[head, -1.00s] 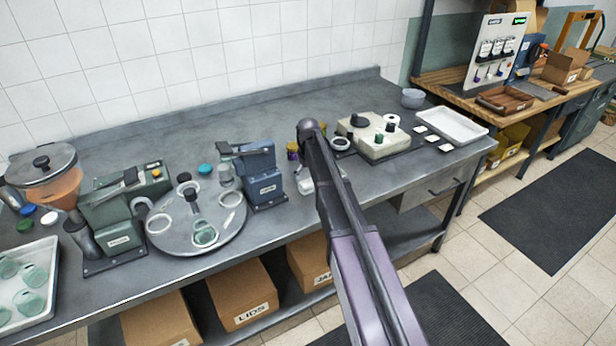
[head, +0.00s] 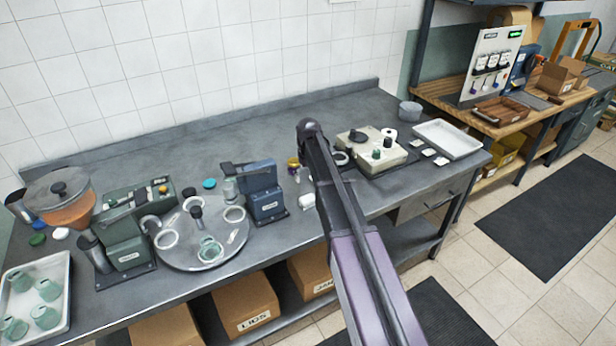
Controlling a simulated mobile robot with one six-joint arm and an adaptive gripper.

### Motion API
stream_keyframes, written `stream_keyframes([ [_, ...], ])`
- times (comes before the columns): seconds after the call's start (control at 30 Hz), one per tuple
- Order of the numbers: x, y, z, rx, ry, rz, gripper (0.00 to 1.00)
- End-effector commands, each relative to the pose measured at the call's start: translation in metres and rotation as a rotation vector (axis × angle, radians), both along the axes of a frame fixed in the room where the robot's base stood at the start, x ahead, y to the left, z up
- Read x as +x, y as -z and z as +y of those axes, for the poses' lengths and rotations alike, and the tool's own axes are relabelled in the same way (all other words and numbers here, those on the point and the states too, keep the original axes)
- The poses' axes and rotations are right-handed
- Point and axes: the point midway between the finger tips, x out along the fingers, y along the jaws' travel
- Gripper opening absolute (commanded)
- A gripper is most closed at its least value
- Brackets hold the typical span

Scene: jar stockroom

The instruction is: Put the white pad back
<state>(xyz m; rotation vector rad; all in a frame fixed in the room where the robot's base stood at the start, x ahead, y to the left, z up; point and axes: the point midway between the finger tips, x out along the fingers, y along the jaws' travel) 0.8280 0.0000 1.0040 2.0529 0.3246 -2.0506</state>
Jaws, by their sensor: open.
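Small flat white pads lie in a row on the bench between the cream device and the white tray; one is the middle pad (head: 428,152). Another small white piece (head: 308,202) lies on the bench right of the blue press (head: 264,192), partly beside my arm; I cannot tell if it is the white pad meant. My arm rises from the bottom of the head view and hides part of the bench. My gripper is not visible, so I cannot tell where it is relative to the pads.
The cream device (head: 372,152) with dark knobs stands right of my arm, beside the white tray (head: 449,139). A round turntable (head: 203,255), a green machine (head: 123,240) and a tray of jars (head: 62,268) fill the left.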

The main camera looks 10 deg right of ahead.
Motion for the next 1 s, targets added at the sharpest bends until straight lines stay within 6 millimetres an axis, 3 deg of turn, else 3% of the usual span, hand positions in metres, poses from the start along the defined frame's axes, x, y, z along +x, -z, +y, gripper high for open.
stream_keyframes([
  [0.83,0.0,-0.006,0.0,0.0,0.0,0.0,1.0],
  [1.0,-0.013,-0.007,0.0,0.0,0.011,0.0,1.0],
])
